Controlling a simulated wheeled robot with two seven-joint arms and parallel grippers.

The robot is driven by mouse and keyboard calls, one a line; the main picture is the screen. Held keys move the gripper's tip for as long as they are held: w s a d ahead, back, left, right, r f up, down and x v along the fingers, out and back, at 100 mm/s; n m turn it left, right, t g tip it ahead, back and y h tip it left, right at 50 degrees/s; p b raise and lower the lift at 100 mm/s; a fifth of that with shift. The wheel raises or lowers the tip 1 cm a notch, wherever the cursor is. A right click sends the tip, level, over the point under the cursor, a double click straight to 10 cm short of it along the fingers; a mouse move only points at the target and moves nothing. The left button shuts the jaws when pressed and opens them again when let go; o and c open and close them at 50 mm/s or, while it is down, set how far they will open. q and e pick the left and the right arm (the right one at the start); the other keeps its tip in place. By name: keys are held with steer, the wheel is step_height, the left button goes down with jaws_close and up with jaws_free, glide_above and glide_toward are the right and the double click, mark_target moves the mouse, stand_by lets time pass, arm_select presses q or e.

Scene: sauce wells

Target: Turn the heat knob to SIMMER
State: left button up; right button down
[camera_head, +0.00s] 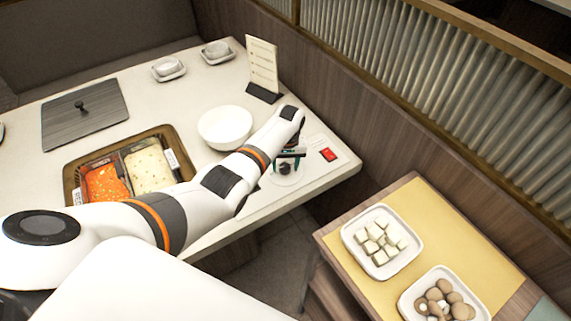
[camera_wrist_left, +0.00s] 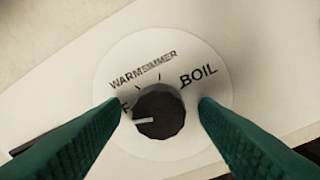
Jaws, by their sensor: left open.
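The heat knob (camera_wrist_left: 160,112) is black and faceted, on a round white dial (camera_wrist_left: 200,57) marked WARM, SIMMER and BOIL, with a partly hidden label ending in F at the left. Its white pointer line points left, just below that label and away from SIMMER. My left gripper (camera_wrist_left: 160,118) is open, with one green finger on each side of the knob and visible gaps between. In the head view the left gripper (camera_head: 288,160) is over the knob at the table's front right corner, partly covering it. My right gripper is not in view.
A red switch (camera_head: 328,154) lies right of the knob. A white bowl (camera_head: 225,127), a menu stand (camera_head: 262,70) and a divided pot (camera_head: 72,182) of red and pale broth are on the table. A side table (camera_head: 345,265) holds plates of tofu and mushrooms.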

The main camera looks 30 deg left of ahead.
arm_select(q)
steer(key=c, duration=1)
steer(key=shift+o, duration=0.2)
steer(key=shift+m, duration=0.3)
steer(key=m+p, duration=0.1)
steer(key=m, duration=0.1)
steer(key=shift+r+m, duration=0.1)
steer(key=shift+m, duration=0.3)
steer(key=m+p, duration=0.1)
steer(key=m, duration=0.2)
steer(key=shift+m, duration=0.3)
steer(key=m+p, duration=0.1)
steer(key=m, duration=0.5)
steer(key=shift+s+t, duration=0.1)
steer(key=shift+t, duration=0.3)
steer(key=m, duration=0.6)
steer(key=shift+m, duration=0.3)
